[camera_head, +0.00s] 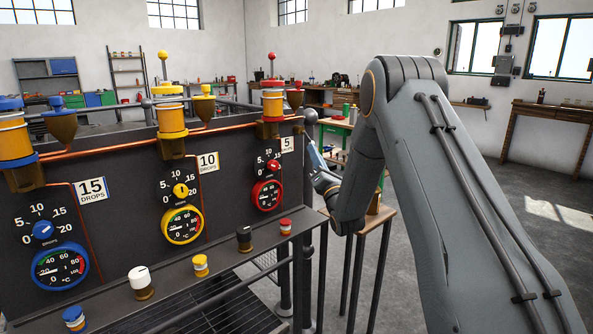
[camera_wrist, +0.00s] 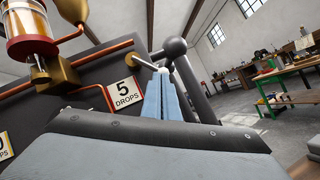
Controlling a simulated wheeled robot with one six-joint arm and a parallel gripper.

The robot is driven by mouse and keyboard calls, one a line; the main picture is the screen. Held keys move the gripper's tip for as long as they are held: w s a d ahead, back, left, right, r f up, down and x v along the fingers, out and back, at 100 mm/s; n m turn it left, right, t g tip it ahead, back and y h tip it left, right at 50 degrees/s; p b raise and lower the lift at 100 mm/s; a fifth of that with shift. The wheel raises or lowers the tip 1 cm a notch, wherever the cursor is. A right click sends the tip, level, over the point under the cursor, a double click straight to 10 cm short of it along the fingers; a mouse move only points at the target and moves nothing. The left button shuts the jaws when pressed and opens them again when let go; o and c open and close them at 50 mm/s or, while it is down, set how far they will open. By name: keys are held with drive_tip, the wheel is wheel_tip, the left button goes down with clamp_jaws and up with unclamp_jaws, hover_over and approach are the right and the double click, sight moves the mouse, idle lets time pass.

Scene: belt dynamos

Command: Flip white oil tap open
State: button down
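In the wrist view, a lever with a white rod and white ball end (camera_wrist: 163,70) projects from a brass fitting (camera_wrist: 131,61) beside the dark panel, right of the "5 drops" sign. My gripper (camera_wrist: 165,80) has its blue fingers together, with the tips at the white ball. I cannot tell whether they touch it. In the head view, my gripper (camera_head: 314,151) is at the panel's right end, and the lever is not clearly visible. A separate white-topped knob (camera_head: 139,275) stands on the front ledge, well left of the gripper.
The panel (camera_head: 120,205) carries dials, drop signs and oil cups. Several coloured knobs stand on its ledge (camera_head: 190,285). A dark ball-topped post (camera_wrist: 175,47) rises close beside the lever. A small wooden stand (camera_head: 368,222) is below my arm; floor to the right is clear.

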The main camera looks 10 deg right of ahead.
drive_tip(key=d+r+n+y+b, duration=0.1)
drive_tip(key=b, duration=0.1)
drive_tip(key=w+d+r+n+y+b, duration=0.1)
drive_tip(key=n+b, duration=0.1)
drive_tip(key=b, duration=0.1)
drive_tip(key=w+d+r+n+y+b, duration=0.1)
drive_tip(key=n+b, duration=0.1)
drive_tip(key=shift+d+b, duration=0.4)
drive_tip(key=shift+f, duration=0.1)
drive_tip(key=w+d+b+v, duration=0.1)
drive_tip(key=d+b+v, duration=0.1)
drive_tip(key=v, duration=1.1)
drive_tip(key=shift+s+d+f, duration=0.2)
drive_tip(key=shift+d+f, duration=0.25)
drive_tip(key=shift+d, duration=0.1)
drive_tip(key=shift+a, duration=0.1)
